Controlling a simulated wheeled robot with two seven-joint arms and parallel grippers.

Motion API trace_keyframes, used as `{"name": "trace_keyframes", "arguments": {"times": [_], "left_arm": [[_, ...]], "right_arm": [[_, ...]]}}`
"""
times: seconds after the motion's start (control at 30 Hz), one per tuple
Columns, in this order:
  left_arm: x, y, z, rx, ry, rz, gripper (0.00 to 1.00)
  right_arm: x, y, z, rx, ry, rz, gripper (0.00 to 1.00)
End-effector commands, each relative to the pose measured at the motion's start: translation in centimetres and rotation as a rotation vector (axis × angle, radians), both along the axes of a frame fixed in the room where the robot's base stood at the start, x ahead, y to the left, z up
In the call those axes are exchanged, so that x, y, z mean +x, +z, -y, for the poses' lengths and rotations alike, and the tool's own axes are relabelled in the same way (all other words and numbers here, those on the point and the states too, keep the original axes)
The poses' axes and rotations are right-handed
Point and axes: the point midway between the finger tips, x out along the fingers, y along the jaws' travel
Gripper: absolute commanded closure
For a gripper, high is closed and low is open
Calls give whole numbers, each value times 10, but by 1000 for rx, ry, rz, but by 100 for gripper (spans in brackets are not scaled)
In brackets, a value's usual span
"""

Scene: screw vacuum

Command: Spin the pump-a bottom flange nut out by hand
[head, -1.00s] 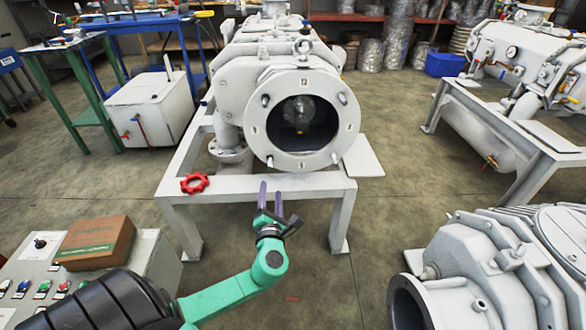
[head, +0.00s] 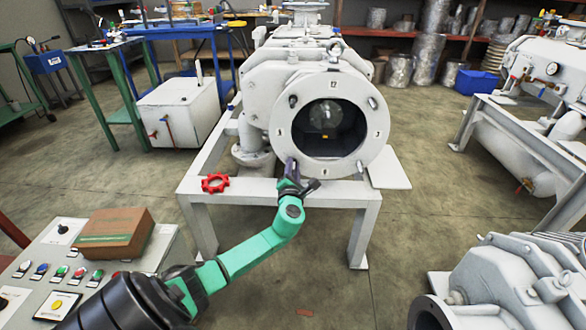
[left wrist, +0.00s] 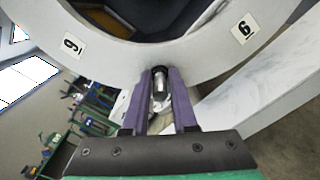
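The pump (head: 300,75) stands on a white frame, with its round end flange (head: 281,133) facing me. Nuts on studs sit around the flange. My left gripper (head: 291,170) is at the flange's lower left edge. In the left wrist view its two purple fingers (left wrist: 161,82) stand on either side of a dark-ended nut or stud (left wrist: 160,84) below the flange ring (left wrist: 190,62). The gap around it is very narrow, and I cannot tell whether the fingers press on it. In the head view the gripper partly hides this spot. My right gripper is not in view.
A red handwheel (head: 215,183) lies on the white frame (head: 245,190) left of my gripper. A control panel (head: 45,255) with a brown box (head: 115,233) is at the lower left. Another machine (head: 505,285) stands at the lower right.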

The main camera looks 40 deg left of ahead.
Motion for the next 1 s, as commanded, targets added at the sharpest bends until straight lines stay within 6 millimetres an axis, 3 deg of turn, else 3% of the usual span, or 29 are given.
{"name": "trace_keyframes", "arguments": {"times": [0.57,1.0], "left_arm": [[0,0,0,-69,0,53,100],[0,-1,0,-352,1,268,100]], "right_arm": [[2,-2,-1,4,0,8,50],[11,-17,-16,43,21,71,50]]}}
